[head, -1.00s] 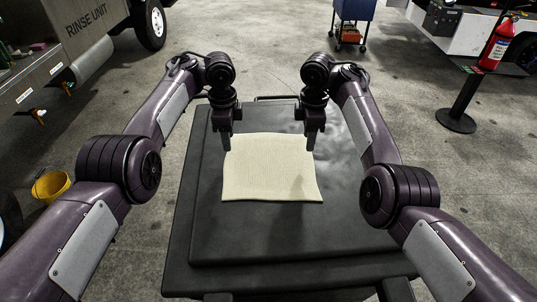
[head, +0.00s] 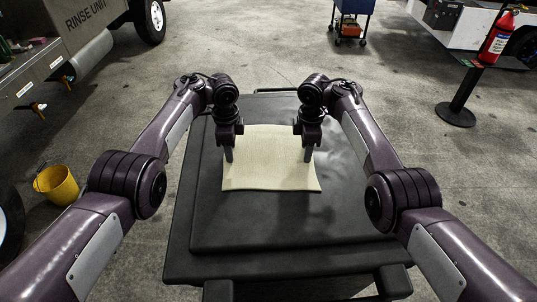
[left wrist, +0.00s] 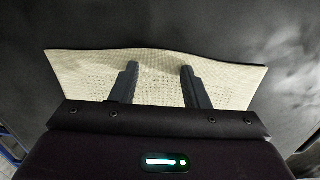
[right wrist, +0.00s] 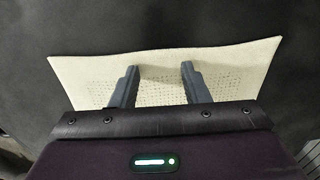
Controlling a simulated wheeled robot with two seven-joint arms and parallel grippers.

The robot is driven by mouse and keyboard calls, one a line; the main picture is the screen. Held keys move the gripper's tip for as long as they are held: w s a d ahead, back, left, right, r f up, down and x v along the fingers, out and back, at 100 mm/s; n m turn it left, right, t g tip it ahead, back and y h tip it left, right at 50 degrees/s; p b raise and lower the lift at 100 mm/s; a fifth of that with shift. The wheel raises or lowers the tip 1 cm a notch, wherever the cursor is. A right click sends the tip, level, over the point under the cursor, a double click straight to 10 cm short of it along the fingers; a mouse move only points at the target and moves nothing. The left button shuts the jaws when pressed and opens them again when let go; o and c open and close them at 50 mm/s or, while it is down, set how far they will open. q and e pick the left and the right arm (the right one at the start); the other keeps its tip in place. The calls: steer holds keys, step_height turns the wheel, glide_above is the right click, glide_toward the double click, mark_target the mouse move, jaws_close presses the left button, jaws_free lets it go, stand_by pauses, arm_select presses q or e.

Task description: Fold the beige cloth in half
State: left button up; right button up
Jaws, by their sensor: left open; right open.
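The beige cloth (head: 270,165) lies as one pale, roughly rectangular sheet on the dark table top, its edges slightly wavy. It also shows in the left wrist view (left wrist: 85,68) and the right wrist view (right wrist: 235,62). My left gripper (head: 229,155) is open at the cloth's left side, its fingers (left wrist: 160,68) over the cloth. My right gripper (head: 308,155) is open at the cloth's right side, its fingers (right wrist: 160,68) also over the cloth. Neither holds anything. I cannot tell whether the fingertips touch the cloth. My wrists hide parts of it.
The black padded table (head: 290,225) is bare around the cloth. On the floor, a yellow bucket (head: 58,186) stands at the left.

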arm_select(q)
steer(key=shift+c, duration=0.5)
arm_select(e)
steer(key=shift+f, duration=0.1)
steer(key=shift+c, duration=0.5)
arm_select(q)
jaws_close()
arm_select(e)
jaws_close()
arm_select(q)
steer(key=shift+r+p, duration=0.1)
steer(key=shift+p, duration=0.2)
arm_select(e)
steer(key=shift+r, duration=0.2)
